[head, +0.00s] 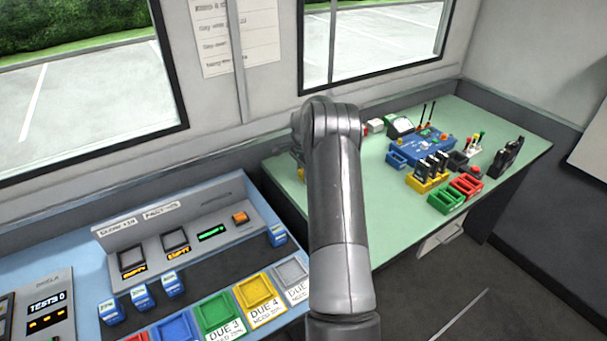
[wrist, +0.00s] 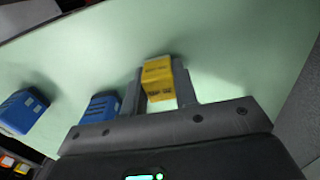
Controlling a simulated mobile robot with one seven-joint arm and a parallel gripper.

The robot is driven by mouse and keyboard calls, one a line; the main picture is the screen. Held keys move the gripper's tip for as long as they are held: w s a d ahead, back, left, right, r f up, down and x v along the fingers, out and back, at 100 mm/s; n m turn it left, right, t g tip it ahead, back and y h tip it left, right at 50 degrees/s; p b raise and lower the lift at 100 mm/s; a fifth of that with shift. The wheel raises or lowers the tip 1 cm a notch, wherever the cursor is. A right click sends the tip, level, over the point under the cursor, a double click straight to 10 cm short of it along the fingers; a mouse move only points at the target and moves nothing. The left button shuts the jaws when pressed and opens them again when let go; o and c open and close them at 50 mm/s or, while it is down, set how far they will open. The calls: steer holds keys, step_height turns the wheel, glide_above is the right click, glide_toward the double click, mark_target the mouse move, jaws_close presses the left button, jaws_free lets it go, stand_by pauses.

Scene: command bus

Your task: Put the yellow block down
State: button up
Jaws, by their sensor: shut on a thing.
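The yellow block (wrist: 158,78) sits between the two fingers of my gripper (wrist: 160,86) in the wrist view. The gripper is shut on it. Pale green table top lies beyond the block. I cannot tell whether the block touches the table or hangs above it. In the head view my arm hides most of the gripper; only a small yellowish bit shows at the arm's left edge, too little to name surely.
The green table (head: 395,230) has bare room in front. A blue box (head: 422,149), a green tray (head: 447,199) and a red tray (head: 466,186) stand to the right. Two blue blocks, one left (wrist: 22,110) and one nearer (wrist: 100,107), show in the wrist view.

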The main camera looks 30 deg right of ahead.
steer(key=shift+f, duration=0.2)
steer(key=o, duration=1)
step_height(320, 180, up, 12)
steer(key=s+a+r+n+t, duration=0.1)
steer(key=s+a+r+n, duration=0.3)
steer(key=s+a+r, duration=0.45)
steer(key=s+a+r+n+t, duration=0.1)
steer(key=s+a+r+n, duration=0.35)
steer(key=a+r, duration=0.7)
steer(key=s+a+f+n+t, duration=0.1)
steer(key=s+a+n, duration=0.3)
steer(key=s, duration=0.9)
steer(key=s+a+f+n+t, duration=0.2)
steer(key=s+a+n, duration=0.3)
steer(key=s+a, duration=0.4)
steer(key=s, duration=0.4)
steer(key=shift+f+t, duration=0.15)
steer(key=shift+t, duration=0.15)
